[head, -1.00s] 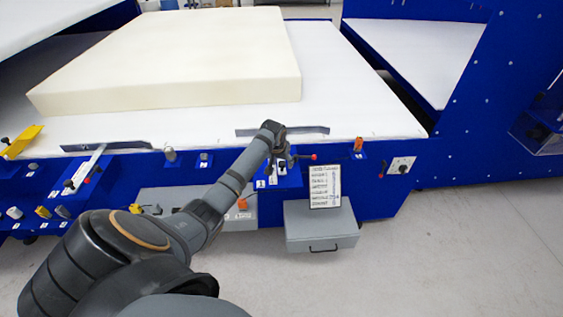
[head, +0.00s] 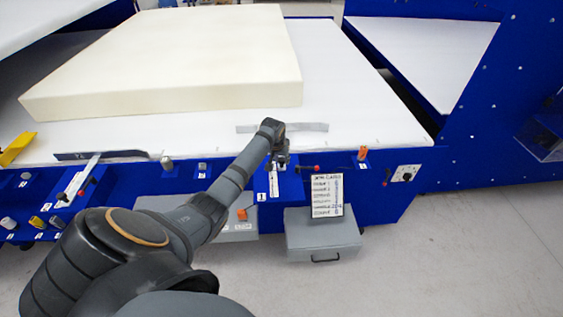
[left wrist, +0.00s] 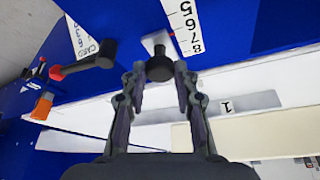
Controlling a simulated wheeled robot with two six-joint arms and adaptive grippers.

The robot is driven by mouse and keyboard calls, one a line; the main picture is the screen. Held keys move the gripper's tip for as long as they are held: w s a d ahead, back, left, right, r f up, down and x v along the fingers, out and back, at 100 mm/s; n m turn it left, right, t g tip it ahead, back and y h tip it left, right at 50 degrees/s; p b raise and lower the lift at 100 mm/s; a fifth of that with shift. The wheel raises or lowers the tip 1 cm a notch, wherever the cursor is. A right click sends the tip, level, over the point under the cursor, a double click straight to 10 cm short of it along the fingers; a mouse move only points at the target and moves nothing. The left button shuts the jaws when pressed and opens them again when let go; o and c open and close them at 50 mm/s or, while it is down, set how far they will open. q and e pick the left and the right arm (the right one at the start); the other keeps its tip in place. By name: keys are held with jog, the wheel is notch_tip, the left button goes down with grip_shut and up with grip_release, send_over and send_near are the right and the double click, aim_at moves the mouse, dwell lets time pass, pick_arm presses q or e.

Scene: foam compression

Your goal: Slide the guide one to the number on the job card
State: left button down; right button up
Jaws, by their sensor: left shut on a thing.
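Guide one is a grey metal plate (head: 310,127) lying on the white table top; its plate with a "1" label shows in the left wrist view (left wrist: 245,102). My left gripper (head: 280,158) is shut on guide one's black knob (left wrist: 160,68), with a finger on each side. The white number scale (left wrist: 183,22) lies beside the knob, its 5 to 8 visible, the 8 nearest the plate. The exact reading is not clear. The job card (head: 327,196) stands upright on a grey box, its handwriting too small to read. My right gripper is not in view.
A thick cream foam block (head: 170,60) lies on the table behind the guides. Another guide (head: 100,156) with its own handle is at the left. A red-tipped black lever (left wrist: 85,62) sits near the knob. The grey box (head: 322,235) is below the card.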

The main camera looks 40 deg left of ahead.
pick_arm(q)
jog(key=shift+w+a+f, duration=0.15)
jog(key=shift+a+f, duration=0.05)
jog(key=shift+f, duration=0.05)
jog(key=shift+d+r, duration=0.1)
jog(key=shift+r, duration=0.05)
jog(key=shift+s+d+r, duration=0.1)
jog(key=shift+s+d, duration=0.05)
jog(key=shift+s, duration=0.05)
jog(key=c, duration=1.5)
grip_release()
jog(key=o, duration=0.5)
jog(key=shift+c, duration=0.2)
jog(key=shift+r, duration=0.2)
jog(key=v, duration=1.1)
jog(key=shift+r, duration=0.3)
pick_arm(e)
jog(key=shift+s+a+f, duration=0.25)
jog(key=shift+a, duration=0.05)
